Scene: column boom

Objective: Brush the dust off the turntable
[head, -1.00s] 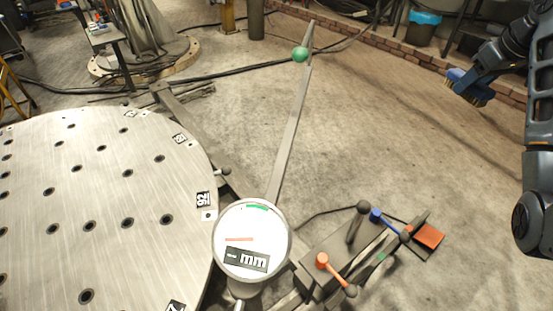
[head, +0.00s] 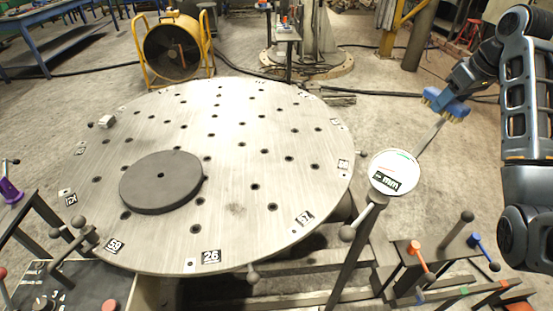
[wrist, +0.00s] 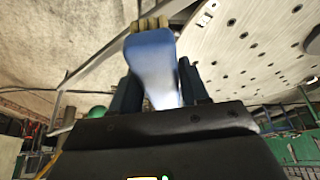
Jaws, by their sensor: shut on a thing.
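The turntable (head: 215,130) is a big round steel plate with several bolt holes and numbered tags, filling the left and middle of the head view. A faint dark smudge (head: 236,209) lies on its near half; I cannot tell whether it is dust. My gripper (head: 457,92) is shut on a blue brush (head: 436,97) with tan bristles, held in the air to the right of the turntable, apart from it. In the wrist view the brush (wrist: 152,60) sits between the dark fingers, bristles (wrist: 150,22) away from the palm. The turntable (wrist: 250,45) shows at upper right there.
A dark disc (head: 162,180) lies on the turntable's left part. A round dial marked mm (head: 394,172) stands between the turntable and my arm. Levers (head: 420,258) stand at lower right. A yellow-framed fan (head: 172,50) is behind the turntable.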

